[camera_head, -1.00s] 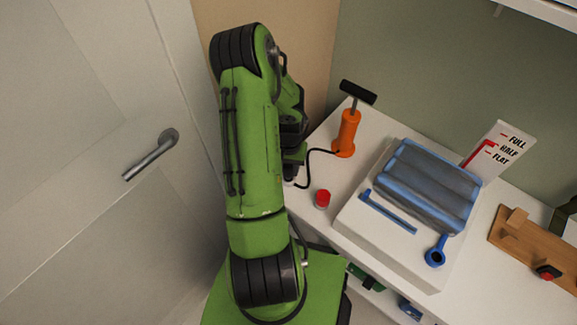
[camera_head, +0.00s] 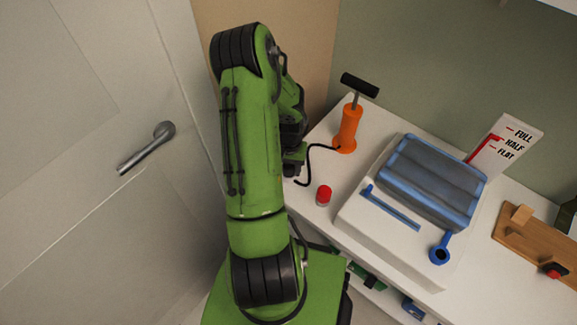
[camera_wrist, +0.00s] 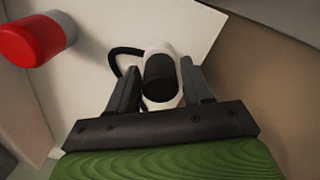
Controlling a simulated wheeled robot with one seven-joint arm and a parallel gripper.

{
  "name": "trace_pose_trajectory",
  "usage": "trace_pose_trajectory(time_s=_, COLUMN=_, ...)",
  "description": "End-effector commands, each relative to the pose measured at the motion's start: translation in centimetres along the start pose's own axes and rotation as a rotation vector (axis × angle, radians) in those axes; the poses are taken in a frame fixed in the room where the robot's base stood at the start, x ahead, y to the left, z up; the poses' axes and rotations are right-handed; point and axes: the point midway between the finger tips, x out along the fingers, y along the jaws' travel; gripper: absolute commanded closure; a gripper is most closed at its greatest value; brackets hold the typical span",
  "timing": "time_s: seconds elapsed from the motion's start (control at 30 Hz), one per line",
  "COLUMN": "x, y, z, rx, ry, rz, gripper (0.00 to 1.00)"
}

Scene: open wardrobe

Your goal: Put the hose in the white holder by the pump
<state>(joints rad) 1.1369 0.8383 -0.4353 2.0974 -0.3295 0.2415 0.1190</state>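The white holder (camera_wrist: 158,48) is in the wrist view, just past my fingertips. A thick black end piece (camera_wrist: 160,78), seemingly the hose's end, sits at its near side; how deep it goes in cannot be told. My gripper (camera_wrist: 159,66) has its fingers apart on both sides of this piece, with narrow gaps. The thin black hose (camera_wrist: 116,54) curves beside the left finger. In the head view the hose (camera_head: 303,165) runs from the orange pump (camera_head: 348,130) with its black handle (camera_head: 360,84) down toward my arm, which hides the holder and fingertips.
A red-capped white item (camera_head: 324,194) stands near the holder; it also shows in the wrist view (camera_wrist: 30,42). A white tray (camera_head: 361,239) with a blue-grey cushion-like item (camera_head: 431,181) lies right of it. A FULL/HALF/FLAT sign (camera_head: 506,150) stands behind. A door (camera_head: 90,220) is left.

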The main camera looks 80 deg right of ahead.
Motion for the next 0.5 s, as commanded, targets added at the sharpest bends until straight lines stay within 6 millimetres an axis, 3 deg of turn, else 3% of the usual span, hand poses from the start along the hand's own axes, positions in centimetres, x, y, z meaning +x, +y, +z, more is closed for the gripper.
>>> trace_pose_trajectory(time_s=0.1, x=-0.1, y=0.0, z=0.0, rx=0.000, ry=0.000, rz=0.000, gripper=0.33)
trace_pose_trajectory(time_s=0.37, x=-0.2, y=0.0, z=0.0, rx=0.000, ry=0.000, rz=0.000, gripper=0.33)
trace_pose_trajectory(time_s=0.5, x=-2.1, y=-0.1, z=-0.1, rx=-0.001, ry=0.004, rz=-0.001, gripper=0.33)
